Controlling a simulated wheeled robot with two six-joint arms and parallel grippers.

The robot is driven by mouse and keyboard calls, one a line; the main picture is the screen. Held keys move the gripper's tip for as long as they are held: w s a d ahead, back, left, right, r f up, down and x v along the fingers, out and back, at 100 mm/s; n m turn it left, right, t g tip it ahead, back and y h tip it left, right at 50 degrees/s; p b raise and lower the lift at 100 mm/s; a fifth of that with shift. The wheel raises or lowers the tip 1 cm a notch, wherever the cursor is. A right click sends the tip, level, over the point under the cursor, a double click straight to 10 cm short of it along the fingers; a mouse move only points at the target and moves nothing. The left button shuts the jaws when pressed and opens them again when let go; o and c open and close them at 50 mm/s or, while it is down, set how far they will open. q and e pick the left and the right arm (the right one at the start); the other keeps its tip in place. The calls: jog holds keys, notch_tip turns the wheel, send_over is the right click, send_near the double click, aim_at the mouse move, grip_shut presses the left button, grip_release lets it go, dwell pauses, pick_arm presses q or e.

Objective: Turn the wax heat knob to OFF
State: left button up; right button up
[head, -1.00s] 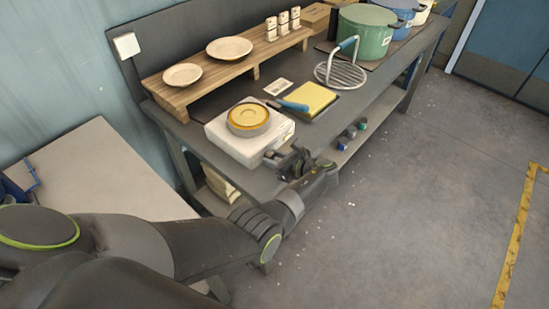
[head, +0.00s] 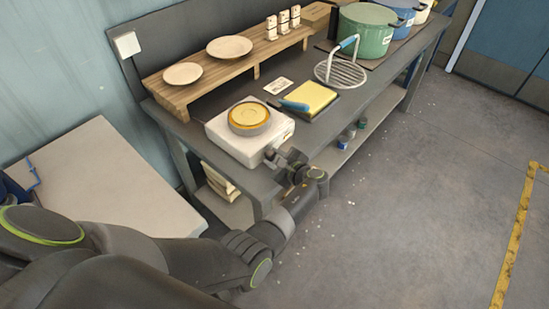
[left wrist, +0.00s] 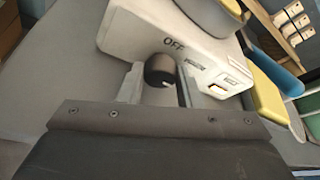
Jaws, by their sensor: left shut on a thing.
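The white wax heater (head: 225,138) stands near the front edge of the bench, with a round pan of yellow wax (head: 249,117) on top. In the left wrist view the dark round wax heat knob (left wrist: 159,69) sits on the heater's white front (left wrist: 140,30), beside the printed OFF label (left wrist: 174,44). A small pale mark shows on the knob's lower edge. My left gripper (head: 274,154) is at the heater's front; the left wrist view shows its fingers (left wrist: 158,86) on both sides of the knob, shut on it. My right gripper is not in view.
A yellow pad with a blue-handled tool (head: 312,97) lies to the heater's right. Beyond are a wire rack (head: 341,74) and a green pot (head: 366,32). A wooden shelf with plates (head: 205,70) stands behind.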

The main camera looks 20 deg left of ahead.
pick_arm(q)
jog(key=o, duration=1)
jog(key=shift+c, duration=0.2)
